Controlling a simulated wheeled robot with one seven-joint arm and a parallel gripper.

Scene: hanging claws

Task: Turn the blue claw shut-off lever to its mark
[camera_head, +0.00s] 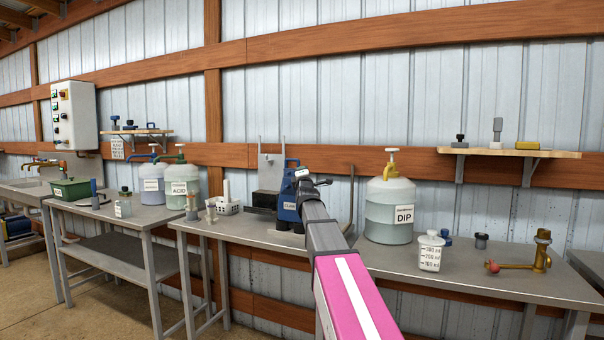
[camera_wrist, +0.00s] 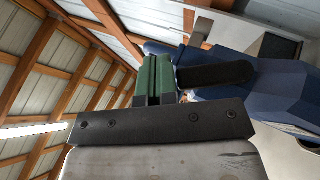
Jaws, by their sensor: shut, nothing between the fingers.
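The blue claw (camera_head: 289,207) with a white label stands on the middle bench, in front of a grey bracket. In the wrist view its blue body (camera_wrist: 285,82) fills the right side. A dark lever-like bar (camera_wrist: 215,75) juts left from that body. I cannot make out a mark on it. My gripper (camera_wrist: 156,62) has green fingers, shut with nothing between them. The fingers are close beside the left end of the dark bar; I cannot tell whether they touch it. In the head view my arm's end overlaps the claw's upper right, and the fingertips are hard to make out.
A white caddy (camera_head: 228,208) and an ACID jug (camera_head: 180,188) are to the left. A shelf (camera_head: 510,152) juts from the wall at right.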

